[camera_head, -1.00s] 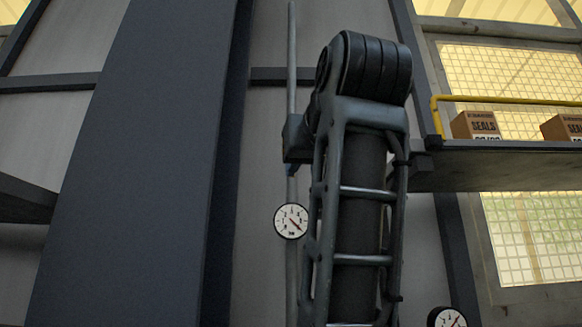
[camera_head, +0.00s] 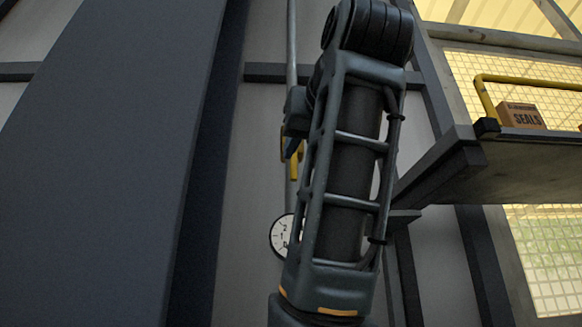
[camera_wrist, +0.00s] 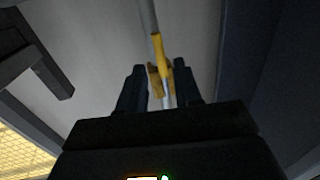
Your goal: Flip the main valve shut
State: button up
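The valve shows in the camera_head view as a small yellow lever (camera_head: 295,166) on a thin vertical grey pipe, partly hidden by my arm. In the camera_wrist view the yellow lever (camera_wrist: 160,52) stands along the pipe, with a brownish-yellow part beside it between my fingers. My gripper (camera_wrist: 161,84) has its two dark fingers apart, one on each side of the lever and pipe. Gaps show beside them, and I cannot tell whether either finger touches. In the camera_head view my gripper is mostly hidden by my arm.
A round white gauge (camera_head: 280,236) sits on the pipe below the valve, half covered by my arm. A wide dark column (camera_head: 110,150) stands at the left. At the right a shelf (camera_head: 450,175) with a yellow rail (camera_head: 530,83) holds a box marked SEALS (camera_head: 521,116).

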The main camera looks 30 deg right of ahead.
aim_at(294, 163)
jog(key=w+p, duration=0.1)
jog(key=w, duration=0.2)
jog(key=w+d, duration=0.1)
jog(key=w, duration=0.2)
jog(key=shift+w+d+p, duration=0.15)
jog(key=shift+w+p, duration=0.05)
jog(key=shift+p, duration=0.2)
jog(key=shift+c, duration=0.4)
grip_shut()
